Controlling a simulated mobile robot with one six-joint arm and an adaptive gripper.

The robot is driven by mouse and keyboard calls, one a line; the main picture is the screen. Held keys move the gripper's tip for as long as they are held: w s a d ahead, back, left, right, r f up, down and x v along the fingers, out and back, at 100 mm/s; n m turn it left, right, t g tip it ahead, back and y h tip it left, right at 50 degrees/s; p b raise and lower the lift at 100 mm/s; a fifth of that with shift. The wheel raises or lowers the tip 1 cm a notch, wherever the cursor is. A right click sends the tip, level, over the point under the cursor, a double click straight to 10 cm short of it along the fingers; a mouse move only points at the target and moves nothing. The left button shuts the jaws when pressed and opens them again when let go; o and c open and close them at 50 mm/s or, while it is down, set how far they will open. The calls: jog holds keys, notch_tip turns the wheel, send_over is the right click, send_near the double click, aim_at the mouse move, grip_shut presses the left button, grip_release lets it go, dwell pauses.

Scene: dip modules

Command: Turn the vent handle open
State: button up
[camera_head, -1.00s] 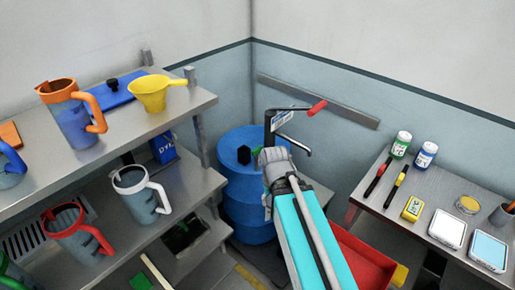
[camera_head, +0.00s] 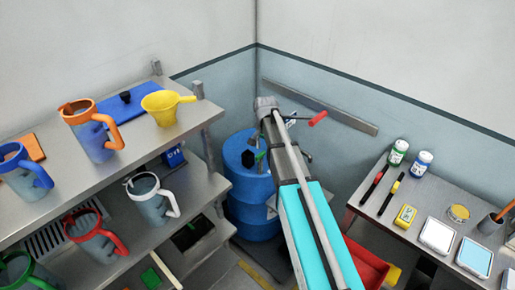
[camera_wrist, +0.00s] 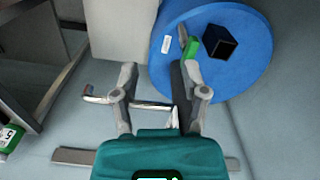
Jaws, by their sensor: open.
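The blue drum (camera_head: 248,200) stands in the corner, partly behind my arm. Its round lid (camera_wrist: 180,75) shows in the wrist view with a small green handle (camera_wrist: 192,48), a black square cap (camera_wrist: 221,42) and a white label. I take the green piece to be the vent handle. In the head view it is small and dark beside the black cap (camera_head: 248,158). My gripper (camera_wrist: 155,75) is open and empty in the wrist view. Its right finger appears just below the green handle; contact cannot be told.
A shelf with jugs (camera_head: 95,135) is at left. A table with bottles and instruments (camera_head: 405,215) is at right, with a red bin (camera_head: 370,268) beside it.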

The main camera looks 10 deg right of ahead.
aim_at(260, 154)
jog(key=w+r+m+p, duration=0.1)
jog(key=w+r+m, duration=0.1)
jog(key=w, duration=0.5)
jog(key=shift+w+r+m+p, duration=0.15)
jog(key=shift+r+m+p, duration=0.2)
jog(key=shift+m, duration=0.05)
jog(key=shift+f, duration=0.2)
notch_tip(260, 154, down, 13)
jog(key=b, duration=1.4)
jog(key=shift+f, duration=0.2)
